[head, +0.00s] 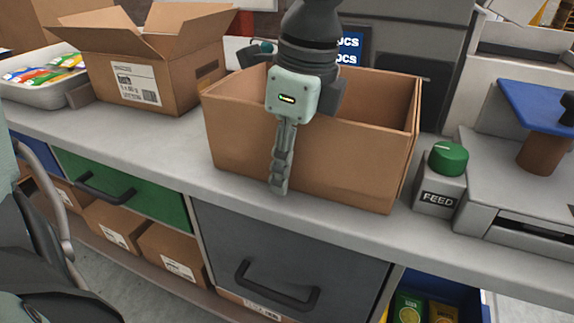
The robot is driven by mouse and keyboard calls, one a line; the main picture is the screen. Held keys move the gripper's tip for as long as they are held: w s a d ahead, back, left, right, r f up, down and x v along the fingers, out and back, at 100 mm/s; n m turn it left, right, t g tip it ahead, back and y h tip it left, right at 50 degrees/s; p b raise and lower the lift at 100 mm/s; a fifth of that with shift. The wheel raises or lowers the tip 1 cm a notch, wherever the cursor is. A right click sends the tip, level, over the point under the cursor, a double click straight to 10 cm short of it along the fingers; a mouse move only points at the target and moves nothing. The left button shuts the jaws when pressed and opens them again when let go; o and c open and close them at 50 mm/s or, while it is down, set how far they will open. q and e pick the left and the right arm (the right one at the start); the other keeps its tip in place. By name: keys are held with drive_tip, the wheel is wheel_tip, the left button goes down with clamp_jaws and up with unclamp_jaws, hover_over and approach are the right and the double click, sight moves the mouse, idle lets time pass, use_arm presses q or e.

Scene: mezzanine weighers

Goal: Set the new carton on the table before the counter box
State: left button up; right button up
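An open brown carton (345,165) without raised flaps stands in the middle of the grey table (130,130), close to its front edge. My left gripper (280,188) points down over the carton's near wall. One finger lies along the outside of that wall. The other finger is hidden, so I cannot see whether the wall is pinched. Behind the carton, a blue display (349,46) with "PCS" lettering is partly covered by my arm. A grey box marked FEED (438,196), with a green knob (448,157), stands just right of the carton. My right gripper is not in view.
A second carton (150,80) with raised flaps and a white tray (40,92) of coloured packets stand at the left. A machine with a blue plate (535,105) stands at the right. Drawers (290,255) and small boxes lie below the table.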

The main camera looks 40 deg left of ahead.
sight(317, 122)
use_arm(q)
drive_tip(key=r, duration=0.4)
drive_tip(key=d+r, duration=0.1)
drive_tip(key=r, duration=0.7)
drive_tip(key=shift+w+d, duration=0.1)
drive_tip(key=shift+d, duration=0.3)
